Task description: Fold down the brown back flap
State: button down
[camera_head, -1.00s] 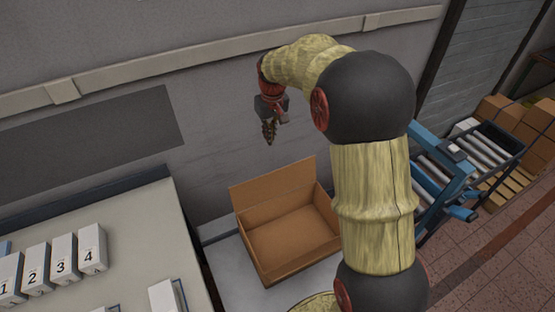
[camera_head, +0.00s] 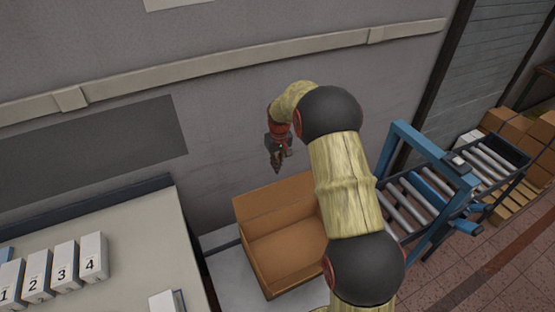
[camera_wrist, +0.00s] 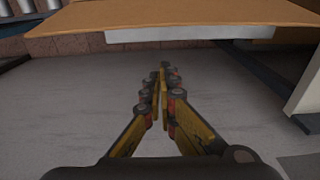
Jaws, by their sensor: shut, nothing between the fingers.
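The brown cardboard box (camera_head: 285,258) stands open on a light surface below the wall. Its brown back flap (camera_head: 275,207) stands up along the wall side. My gripper (camera_head: 277,170) is shut and empty, pointing down, above the flap near the wall. In the wrist view my gripper (camera_wrist: 165,72) shows its two fingers together with nothing between them. A brown cardboard panel (camera_wrist: 180,15), which looks like the back flap, crosses the top of that view, apart from the fingertips. My arm hides the right side of the box in the head view.
A table (camera_head: 130,240) with several numbered white boxes (camera_head: 65,265) is at the left. The grey wall (camera_head: 220,120) is close behind the box. A blue-framed roller conveyor (camera_head: 420,195) stands at the right.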

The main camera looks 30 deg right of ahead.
jog(key=shift+s, duration=1.9)
jog(key=shift+s+f+b, duration=0.1)
jog(key=shift+b, duration=0.4)
